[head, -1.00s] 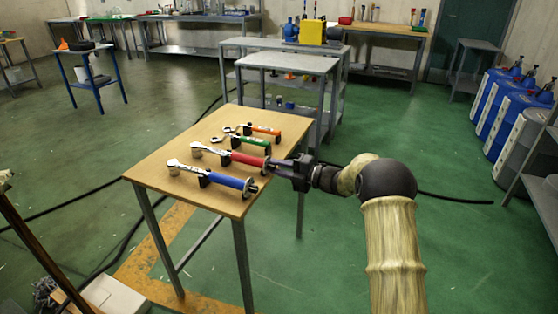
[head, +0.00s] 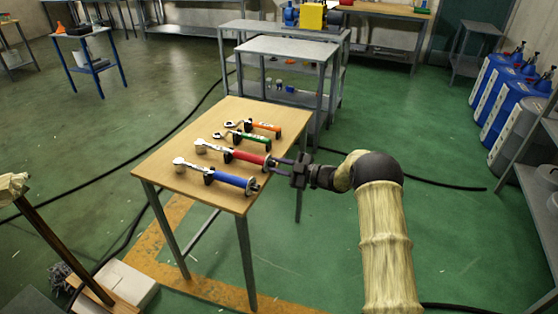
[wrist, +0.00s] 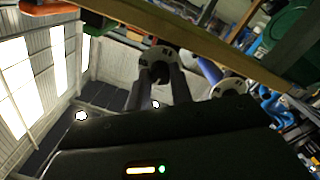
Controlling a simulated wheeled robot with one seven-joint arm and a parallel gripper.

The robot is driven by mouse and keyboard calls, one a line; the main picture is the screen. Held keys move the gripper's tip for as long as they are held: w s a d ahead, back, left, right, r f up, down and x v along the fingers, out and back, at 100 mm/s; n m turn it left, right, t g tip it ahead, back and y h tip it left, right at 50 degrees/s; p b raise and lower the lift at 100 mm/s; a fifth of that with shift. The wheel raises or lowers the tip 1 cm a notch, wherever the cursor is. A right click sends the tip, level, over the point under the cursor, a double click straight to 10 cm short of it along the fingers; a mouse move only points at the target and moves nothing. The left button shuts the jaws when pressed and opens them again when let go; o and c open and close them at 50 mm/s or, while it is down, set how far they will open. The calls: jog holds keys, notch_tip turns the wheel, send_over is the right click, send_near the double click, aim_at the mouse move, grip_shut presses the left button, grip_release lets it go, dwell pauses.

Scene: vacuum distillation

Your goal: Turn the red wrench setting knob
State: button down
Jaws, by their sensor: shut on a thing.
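The red wrench (head: 248,157) lies on the wooden table, between the blue wrench (head: 232,180) in front and the green wrench (head: 250,140) behind. Its setting knob (head: 269,162) is at the handle's right end, near the table's right edge. My gripper (head: 276,162) reaches in from the right, its fingers shut on the knob. In the wrist view, a pale marked disc (wrist: 158,58) on the red wrench's end shows between my fingertips (wrist: 159,80). The blue wrench's disc (wrist: 228,87) is just right of them. The knob's grip surface is mostly hidden.
An orange wrench (head: 263,126) lies farthest back on the table (head: 175,150). A grey shelf table (head: 285,47) stands behind. Blue containers (head: 510,95) are at the far right. A black cable (head: 440,183) runs on the floor behind my arm. Floor right of the table is mostly open.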

jog(key=shift+f+m+p, duration=0.1)
jog(key=shift+m+p, duration=1.5)
jog(key=shift+m, duration=1.7)
jog(key=c, duration=1.2)
grip_release()
jog(key=shift+c, duration=0.2)
jog(key=shift+d, duration=0.1)
jog(key=v, duration=1.7)
jog(key=shift+d, duration=0.2)
jog(key=shift+f, duration=0.1)
